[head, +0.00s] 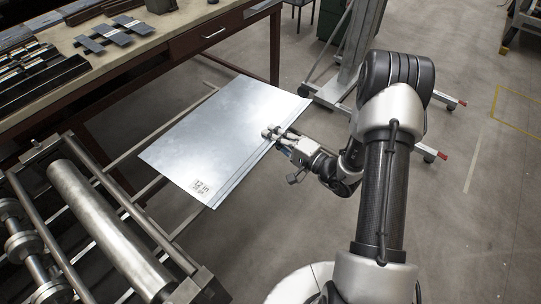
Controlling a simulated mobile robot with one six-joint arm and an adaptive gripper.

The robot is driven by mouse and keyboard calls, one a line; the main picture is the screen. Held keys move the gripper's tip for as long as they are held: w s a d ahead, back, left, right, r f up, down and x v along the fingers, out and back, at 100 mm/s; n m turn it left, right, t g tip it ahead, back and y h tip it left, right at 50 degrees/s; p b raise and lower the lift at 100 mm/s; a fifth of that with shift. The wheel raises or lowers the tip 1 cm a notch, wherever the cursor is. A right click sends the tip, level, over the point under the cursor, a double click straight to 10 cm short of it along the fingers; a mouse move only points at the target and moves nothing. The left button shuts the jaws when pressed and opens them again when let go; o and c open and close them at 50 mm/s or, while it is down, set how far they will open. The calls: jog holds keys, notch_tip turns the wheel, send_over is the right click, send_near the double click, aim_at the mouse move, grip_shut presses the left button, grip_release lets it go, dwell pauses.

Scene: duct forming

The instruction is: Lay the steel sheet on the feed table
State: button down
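The steel sheet (215,130) is a flat, shiny grey panel with a "12 in" label near its front corner. It appears in the middle of the head view, over the feed table (150,190), whose thin rails show at its left and front edges. I cannot tell whether the sheet rests on the rails or is held above them. My gripper (272,133) is at the sheet's right edge, with its fingers closed on that edge. The underside of the sheet and the lower finger are hidden.
A roller machine (105,225) stands at the lower left, beside the feed table. A workbench (160,45) with metal parts and a drawer runs along the upper left. A wheeled stand (350,60) is behind my arm.

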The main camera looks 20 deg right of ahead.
notch_tip(320, 180, down, 9)
jog(key=b, duration=0.2)
jog(key=shift+b, duration=0.3)
jog(key=c, duration=1.8)
grip_release()
jog(key=shift+f, duration=0.1)
